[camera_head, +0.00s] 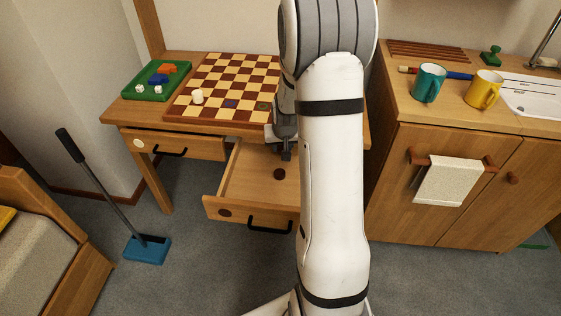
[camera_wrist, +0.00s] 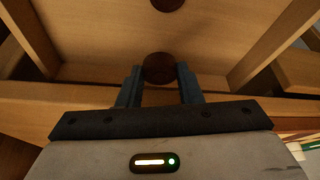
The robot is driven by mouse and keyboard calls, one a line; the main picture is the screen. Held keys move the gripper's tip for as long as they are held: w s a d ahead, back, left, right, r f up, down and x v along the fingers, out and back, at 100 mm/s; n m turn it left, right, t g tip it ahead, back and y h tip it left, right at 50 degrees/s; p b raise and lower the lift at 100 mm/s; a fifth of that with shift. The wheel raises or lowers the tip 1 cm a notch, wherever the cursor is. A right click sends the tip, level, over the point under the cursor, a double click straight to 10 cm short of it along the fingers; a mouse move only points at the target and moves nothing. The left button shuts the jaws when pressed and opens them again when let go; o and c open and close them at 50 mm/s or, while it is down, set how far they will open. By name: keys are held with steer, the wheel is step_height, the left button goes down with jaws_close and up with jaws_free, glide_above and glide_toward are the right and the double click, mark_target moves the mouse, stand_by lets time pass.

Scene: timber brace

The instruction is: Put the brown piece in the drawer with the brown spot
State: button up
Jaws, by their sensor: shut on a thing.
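My gripper (camera_head: 286,154) hangs over the open drawer (camera_head: 242,184), pointing down. In the wrist view my gripper (camera_wrist: 160,85) is shut on a round dark brown piece (camera_wrist: 159,68), which sits between its fingertips. A second round brown piece shows at the top edge of the wrist view (camera_wrist: 167,4), and one lies on the drawer floor in the head view (camera_head: 279,174). The brown spot (camera_head: 225,212) is on this drawer's front, left of its black handle. My arm hides the drawer's right part. The held piece is hard to make out in the head view.
A shut drawer with a pale spot (camera_head: 138,143) is at left. The checkered board (camera_head: 222,72) above holds a white piece (camera_head: 197,97). A green tray (camera_head: 130,95) stands beside it. A cabinet (camera_head: 440,165) with mugs is at right. A blue-headed brush (camera_head: 147,250) stands on the floor.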

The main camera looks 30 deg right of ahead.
mark_target(281, 162)
steer(key=shift+f+b, duration=0.6)
steer(key=shift+f, duration=2.15)
steer(key=shift+f, duration=0.2)
steer(key=o, duration=1)
steer(key=shift+r, duration=0.15)
